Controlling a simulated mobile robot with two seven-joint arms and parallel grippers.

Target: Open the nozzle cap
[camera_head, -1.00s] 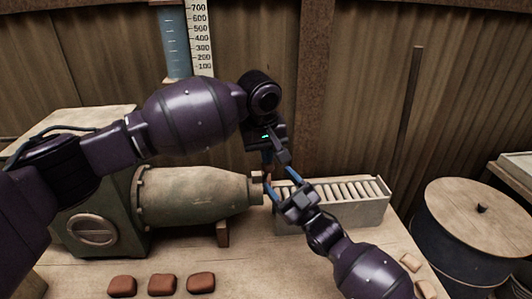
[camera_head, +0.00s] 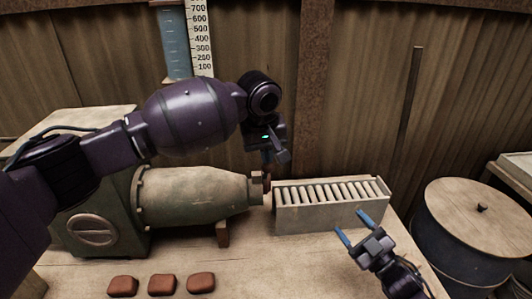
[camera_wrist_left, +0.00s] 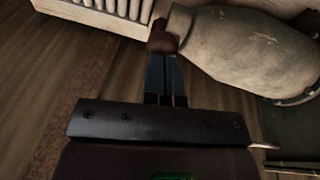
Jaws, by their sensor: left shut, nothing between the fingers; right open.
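The green press barrel (camera_head: 195,195) tapers to a nozzle at its right end. A small reddish-brown nozzle cap (camera_head: 266,178) shows there, and also at the nozzle mouth in the left wrist view (camera_wrist_left: 161,38). My left gripper (camera_head: 267,161) is shut and empty, pointing down just above the cap. In the left wrist view its blue fingers (camera_wrist_left: 163,58) are together, with their tips at the cap's edge; I cannot tell whether they touch it. My right gripper (camera_head: 352,226) is open and empty, to the lower right, in front of the roller tray and apart from the nozzle.
A roller tray (camera_head: 330,218) stands just right of the nozzle. Several reddish clay pieces (camera_head: 162,285) lie at the table's front. A dark drum with a wooden lid (camera_head: 475,225) stands at the right. The table in front of the barrel is mostly clear.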

